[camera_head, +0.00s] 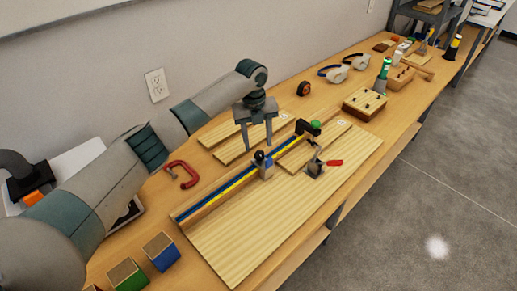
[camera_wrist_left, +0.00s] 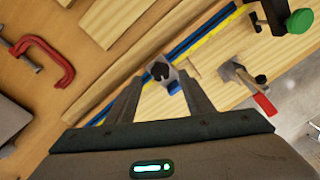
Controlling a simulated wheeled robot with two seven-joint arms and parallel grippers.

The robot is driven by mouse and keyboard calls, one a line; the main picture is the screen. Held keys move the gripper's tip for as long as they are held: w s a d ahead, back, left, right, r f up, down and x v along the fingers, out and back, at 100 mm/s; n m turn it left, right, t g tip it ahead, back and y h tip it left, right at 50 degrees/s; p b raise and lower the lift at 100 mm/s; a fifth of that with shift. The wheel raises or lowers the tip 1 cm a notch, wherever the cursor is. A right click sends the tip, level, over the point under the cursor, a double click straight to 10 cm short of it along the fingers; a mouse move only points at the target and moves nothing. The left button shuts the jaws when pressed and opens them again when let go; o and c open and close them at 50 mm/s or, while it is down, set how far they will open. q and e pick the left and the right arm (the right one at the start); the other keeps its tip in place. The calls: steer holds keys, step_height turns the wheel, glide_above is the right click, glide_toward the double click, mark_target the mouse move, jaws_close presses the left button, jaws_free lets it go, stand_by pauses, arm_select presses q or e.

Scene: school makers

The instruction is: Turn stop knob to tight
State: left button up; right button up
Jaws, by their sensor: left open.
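The stop (camera_head: 266,167) is a small grey and blue block on the fence rail, with a black knob (camera_head: 259,156) on it. The knob also shows in the left wrist view (camera_wrist_left: 159,71), lined up between the fingertips. The rail (camera_head: 216,191) has blue and yellow strips and lies along a wooden board. My left gripper (camera_head: 257,148) is open and empty, pointing down just above the knob; in the left wrist view its fingertips (camera_wrist_left: 158,76) stand apart on both sides of it. I cannot tell the exact height gap. My right gripper is not in view.
A toggle clamp with a red handle (camera_head: 333,163) and a green knob (camera_head: 315,125) sit right of the stop. A red C-clamp (camera_head: 183,174) lies at the left. Loose planks (camera_head: 232,147) lie behind the rail. Coloured blocks (camera_head: 130,276) stand in front. The board's near part is clear.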

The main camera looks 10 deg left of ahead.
arm_select(q)
step_height(320, 180, up, 13)
steer(key=b, duration=0.3)
steer(key=shift+s+a, duration=0.2)
steer(key=shift+a, duration=0.25)
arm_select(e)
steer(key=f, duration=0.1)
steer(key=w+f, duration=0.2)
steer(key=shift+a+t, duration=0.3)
